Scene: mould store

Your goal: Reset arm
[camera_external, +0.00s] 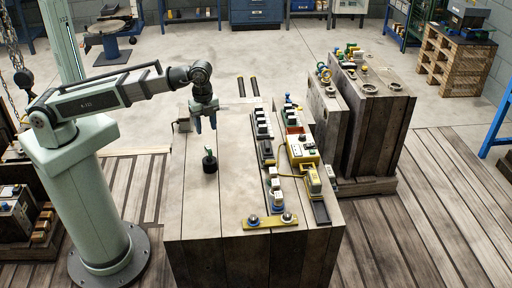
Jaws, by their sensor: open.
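My gripper (205,124) hangs at the end of my outstretched arm, over the left back part of a large mould block (200,210) with a pale flat top. It points down and its jaws are open, with nothing visible between them. A small dark round object with a green top (210,161) stands on the block's top, a little in front of my gripper and apart from it.
Rows of terminal-like parts (265,140) and a yellow box (302,150) line the block's right side. A yellow plate (270,222) lies at the front edge. Another mould block (372,110) stands at right. The block's left top is mostly clear.

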